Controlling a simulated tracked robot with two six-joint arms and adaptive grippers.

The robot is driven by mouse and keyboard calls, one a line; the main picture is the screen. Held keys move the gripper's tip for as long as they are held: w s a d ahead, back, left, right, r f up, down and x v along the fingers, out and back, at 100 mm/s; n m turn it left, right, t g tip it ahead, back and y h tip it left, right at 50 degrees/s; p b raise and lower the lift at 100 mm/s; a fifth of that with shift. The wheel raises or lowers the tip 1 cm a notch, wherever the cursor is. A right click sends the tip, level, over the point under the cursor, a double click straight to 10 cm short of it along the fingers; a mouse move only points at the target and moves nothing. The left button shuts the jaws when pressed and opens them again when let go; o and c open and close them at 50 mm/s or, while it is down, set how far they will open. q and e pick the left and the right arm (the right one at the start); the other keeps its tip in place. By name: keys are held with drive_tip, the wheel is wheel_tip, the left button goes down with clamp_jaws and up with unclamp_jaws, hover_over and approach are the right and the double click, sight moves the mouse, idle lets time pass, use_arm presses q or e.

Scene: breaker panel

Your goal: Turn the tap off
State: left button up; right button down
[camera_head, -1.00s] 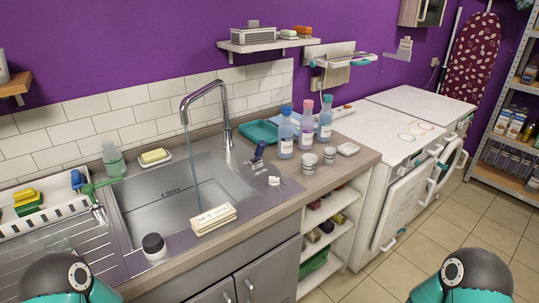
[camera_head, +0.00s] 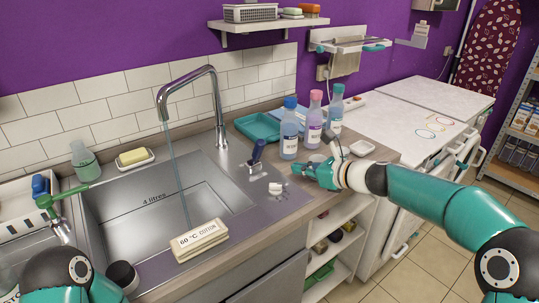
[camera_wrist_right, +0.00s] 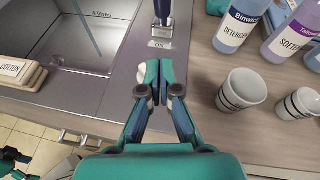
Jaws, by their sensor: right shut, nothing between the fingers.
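The curved chrome tap (camera_head: 219,110) stands behind the sink, and a thin stream of water (camera_head: 178,165) falls from its spout. A dark blue lever (camera_head: 257,152) stands tilted on a metal base right of the sink. In the right wrist view the lever (camera_wrist_right: 163,10) is at the top edge, with an "ON" label (camera_wrist_right: 158,44) in front of it. My right gripper (camera_head: 308,170) is shut and empty, right of the lever and apart from it. Its fingertips (camera_wrist_right: 153,68) show just below the label in the wrist view.
Blue, pink and teal-capped bottles (camera_head: 289,135) stand close behind my right gripper. Cups (camera_wrist_right: 242,90) stand beside it. A small white piece (camera_head: 275,188) lies near the lever. A "60 °C cotton" block (camera_head: 199,240) lies on the sink's front edge.

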sight(260, 155)
drive_tip(key=p+x, duration=0.2)
drive_tip(key=x, duration=0.4)
drive_tip(key=shift+w+a+f, duration=0.15)
drive_tip(key=shift+w+f, duration=0.05)
drive_tip(key=shift+w, duration=0.15)
drive_tip(key=w+a+p, duration=0.2)
drive_tip(key=shift+w+a+r, duration=0.25)
drive_tip(key=shift+a, duration=0.05)
drive_tip(key=shift+w+a+r+p, duration=0.25)
drive_tip(key=shift+w+a+p, duration=0.2)
drive_tip(key=shift+a+p, duration=0.15)
